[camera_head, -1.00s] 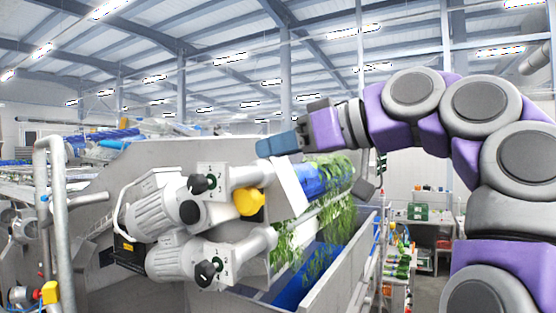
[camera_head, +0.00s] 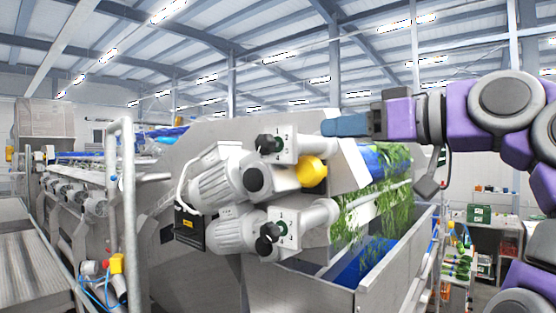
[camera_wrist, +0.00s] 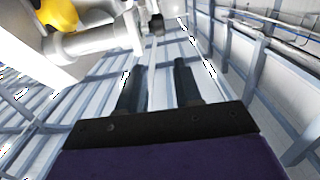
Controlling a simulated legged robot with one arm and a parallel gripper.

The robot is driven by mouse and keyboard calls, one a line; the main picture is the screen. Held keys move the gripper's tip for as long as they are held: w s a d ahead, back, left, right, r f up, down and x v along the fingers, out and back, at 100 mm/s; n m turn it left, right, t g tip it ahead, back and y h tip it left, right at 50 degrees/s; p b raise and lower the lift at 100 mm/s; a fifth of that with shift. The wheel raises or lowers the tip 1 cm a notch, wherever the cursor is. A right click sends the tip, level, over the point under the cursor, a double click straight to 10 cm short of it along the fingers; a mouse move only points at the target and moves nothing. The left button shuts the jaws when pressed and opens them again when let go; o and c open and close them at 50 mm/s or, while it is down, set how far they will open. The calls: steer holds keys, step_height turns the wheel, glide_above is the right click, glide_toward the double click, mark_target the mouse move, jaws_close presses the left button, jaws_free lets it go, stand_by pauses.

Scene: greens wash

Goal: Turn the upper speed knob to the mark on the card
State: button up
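The upper speed knob (camera_head: 267,144) is black and sits on a pale plate with marks (camera_head: 284,143) at the end of the upper motor unit. A lower black knob (camera_head: 266,240) sits on a similar plate below. My gripper (camera_head: 326,127) is right of the upper knob and slightly higher in the picture, apart from it. In the wrist view its two dark fingers (camera_wrist: 158,85) stand apart with nothing between them. A small dark part near the top of that view (camera_wrist: 157,22) may be a knob. I cannot make out a card or the knob's exact pointing.
A yellow cap (camera_head: 311,171) sticks out just below and right of the upper knob; it also shows in the wrist view (camera_wrist: 58,14). Grey motors (camera_head: 218,184) stand left of the knobs. A steel trough (camera_head: 330,287) with greens lies below my arm. A pipe rail (camera_head: 127,210) stands left.

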steer(key=a, duration=0.3)
steer(key=p, duration=0.1)
glide_toward(270, 135)
steer(key=x, duration=0.3)
steer(key=p+x, duration=0.1)
steer(key=x, duration=0.2)
steer(key=s+x, duration=0.1)
steer(key=x, duration=0.2)
steer(key=shift+w+a+f, duration=0.15)
steer(key=shift+w+a, duration=0.05)
steer(key=shift+a, duration=0.55)
steer(key=shift+w+d+p, duration=0.55)
steer(key=shift+w, duration=0.4)
steer(key=shift+s+a, duration=0.1)
steer(key=shift+a, duration=0.1)
steer(key=shift+w+a+f, duration=0.1)
steer(key=shift+w+a, duration=0.15)
steer(key=shift+a, duration=0.25)
steer(key=shift+w+a+f, duration=0.1)
steer(key=shift+w+a, duration=0.1)
steer(key=shift+a, duration=0.3)
steer(key=shift+s+a+r, duration=0.1)
steer(key=shift+a, duration=0.05)
steer(key=shift+c, duration=0.6)
steer(key=shift+d, duration=0.3)
steer(key=c, duration=0.3)
steer(key=shift+r, duration=0.1)
jaws_close()
